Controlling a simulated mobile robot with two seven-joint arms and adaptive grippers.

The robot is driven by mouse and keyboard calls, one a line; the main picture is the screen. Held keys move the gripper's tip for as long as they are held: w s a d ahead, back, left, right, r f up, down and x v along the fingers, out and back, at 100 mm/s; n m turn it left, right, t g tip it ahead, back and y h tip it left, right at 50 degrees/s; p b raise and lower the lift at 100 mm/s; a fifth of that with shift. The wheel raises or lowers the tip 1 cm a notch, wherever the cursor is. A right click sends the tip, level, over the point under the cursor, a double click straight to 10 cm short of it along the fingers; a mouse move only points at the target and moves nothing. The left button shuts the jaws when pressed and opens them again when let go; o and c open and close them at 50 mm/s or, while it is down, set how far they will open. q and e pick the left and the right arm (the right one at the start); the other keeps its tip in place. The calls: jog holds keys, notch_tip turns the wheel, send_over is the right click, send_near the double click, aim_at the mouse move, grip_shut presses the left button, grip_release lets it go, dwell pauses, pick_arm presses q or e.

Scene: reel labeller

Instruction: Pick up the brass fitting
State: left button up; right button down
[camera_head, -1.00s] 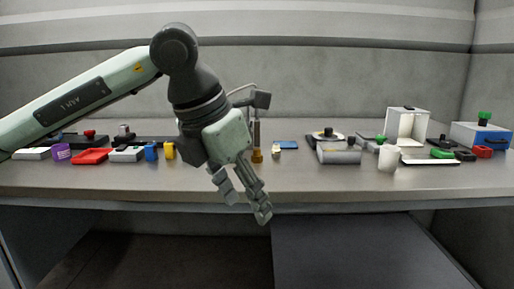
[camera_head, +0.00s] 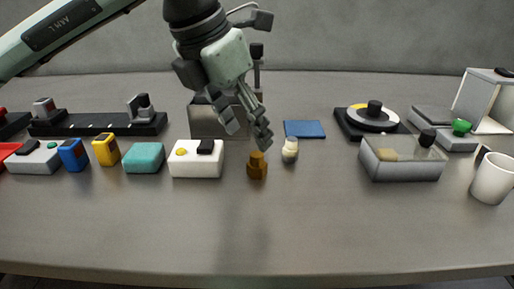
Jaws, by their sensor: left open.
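The brass fitting (camera_head: 257,167) is a small brown-gold stepped piece standing upright on the grey table (camera_head: 190,225), near the middle of the head view. My left gripper (camera_head: 248,140) hangs from the upper left with its fingers pointing down. It is open and empty. Its right fingertip shows just above the top of the fitting; I cannot tell whether they touch. My right gripper is not in view.
A cream knobbed piece (camera_head: 290,150) stands just right of the fitting, and a white box with buttons (camera_head: 196,161) is to its left. A blue pad (camera_head: 304,129) lies behind. A grey case (camera_head: 403,160) and white mug (camera_head: 492,179) stand right. The front table is clear.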

aim_at(256, 153)
pick_arm(q)
jog(key=shift+w+d+f, duration=0.1)
jog(key=shift+d+f, duration=0.05)
jog(key=shift+f, duration=0.3)
jog(key=shift+p+x, duration=0.55)
jog(key=shift+x, duration=2.6)
grip_shut()
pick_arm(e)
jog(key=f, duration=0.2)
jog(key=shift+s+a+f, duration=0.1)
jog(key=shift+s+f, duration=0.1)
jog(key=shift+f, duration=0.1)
